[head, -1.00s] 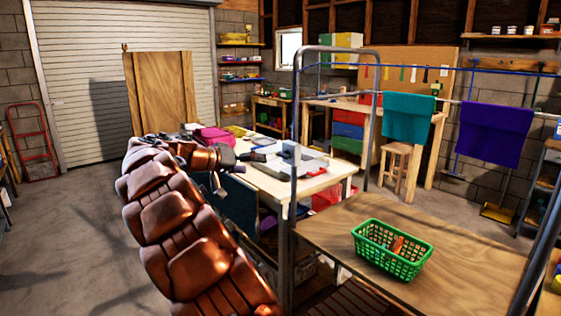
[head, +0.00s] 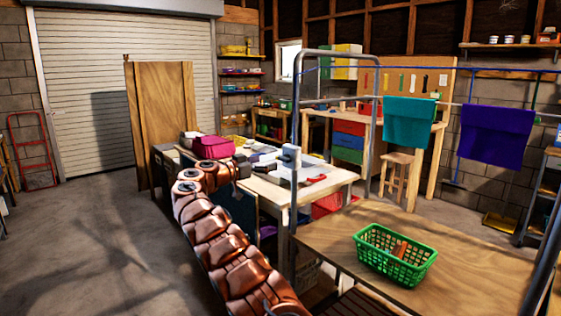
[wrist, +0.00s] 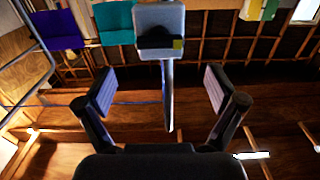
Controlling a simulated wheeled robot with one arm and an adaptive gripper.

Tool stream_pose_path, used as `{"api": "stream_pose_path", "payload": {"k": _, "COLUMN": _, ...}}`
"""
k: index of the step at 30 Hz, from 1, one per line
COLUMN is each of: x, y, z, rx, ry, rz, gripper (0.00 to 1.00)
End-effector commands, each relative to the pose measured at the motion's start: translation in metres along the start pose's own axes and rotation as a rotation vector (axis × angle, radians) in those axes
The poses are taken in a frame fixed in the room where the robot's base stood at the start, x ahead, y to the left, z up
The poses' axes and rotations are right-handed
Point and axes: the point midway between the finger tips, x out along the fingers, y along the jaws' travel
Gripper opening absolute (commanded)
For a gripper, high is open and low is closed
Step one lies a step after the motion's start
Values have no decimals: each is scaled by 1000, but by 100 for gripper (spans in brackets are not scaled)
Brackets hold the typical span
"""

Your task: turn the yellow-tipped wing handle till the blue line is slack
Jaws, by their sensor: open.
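A grey box (head: 290,157) is fixed to a metal post of the rack. In the wrist view the grey box (wrist: 160,18) shows at the top centre, with a dark wing handle (wrist: 155,40) on its face. The handle's yellow tip (wrist: 177,44) points to the right there. My gripper (wrist: 162,88) is open and empty, its two fingers apart on either side of the picture's middle, with the handle beyond them. In the head view my gripper (head: 245,166) is just left of the box. The blue line (head: 425,67) runs nearly straight across the rack's top.
A teal cloth (head: 410,122) and a purple cloth (head: 496,135) hang on the rack. A green basket (head: 396,256) stands on the wooden top (head: 470,245) at right. A cluttered worktable (head: 268,187) lies behind the post. The floor at left is clear.

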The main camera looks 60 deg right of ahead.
Motion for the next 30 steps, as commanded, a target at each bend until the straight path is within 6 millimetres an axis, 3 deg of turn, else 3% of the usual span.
{"api": "stream_pose_path", "payload": {"k": 9, "x": 46, "y": 1, "z": 0, "rx": -3, "ry": -4, "rz": 4, "gripper": 94}}
{"api": "stream_pose_path", "payload": {"k": 15, "x": 64, "y": 0, "z": -1, "rx": -3, "ry": -2, "rz": 0, "gripper": 94}}
{"api": "stream_pose_path", "payload": {"k": 27, "x": 71, "y": 0, "z": 0, "rx": -3, "ry": 0, "rz": 0, "gripper": 94}}
{"api": "stream_pose_path", "payload": {"k": 30, "x": 71, "y": 1, "z": 0, "rx": -3, "ry": 0, "rz": 0, "gripper": 85}}
